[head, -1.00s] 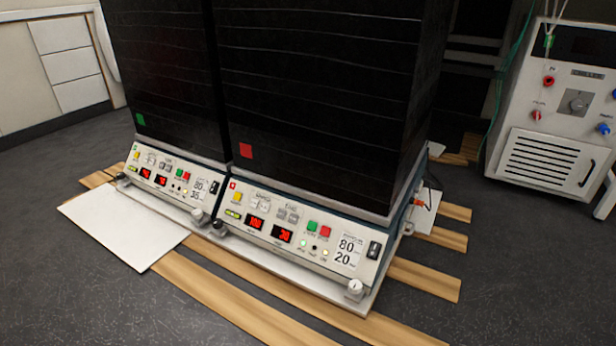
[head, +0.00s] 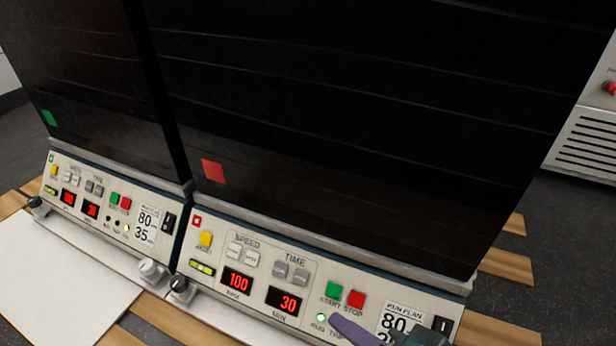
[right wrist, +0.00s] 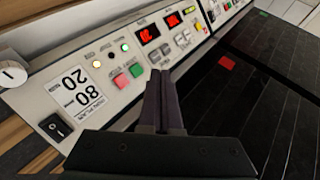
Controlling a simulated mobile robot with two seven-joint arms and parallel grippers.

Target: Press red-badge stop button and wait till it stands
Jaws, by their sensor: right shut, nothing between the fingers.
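The red-badge shaker has a dark housing with a red square badge (head: 213,170) and a front panel. Its red STOP button (head: 355,299) sits right of the green START button (head: 333,290). The speed display (head: 237,281) reads 100 and the time display (head: 284,301) reads 30. The green run lamp (head: 321,317) is lit. My right gripper (head: 347,327) is shut and empty, just below STOP in the head view. In the right wrist view its closed tips (right wrist: 160,74) are beside START (right wrist: 136,70) and STOP (right wrist: 121,81), apparently clear of both. My left gripper is out of view.
A green-badge (head: 48,118) shaker stands close on the left with its own red stop button (head: 126,203). Knobs (head: 180,284) project at the front edge. A white board (head: 60,285) lies at the lower left. A white unit (head: 590,140) stands at the right.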

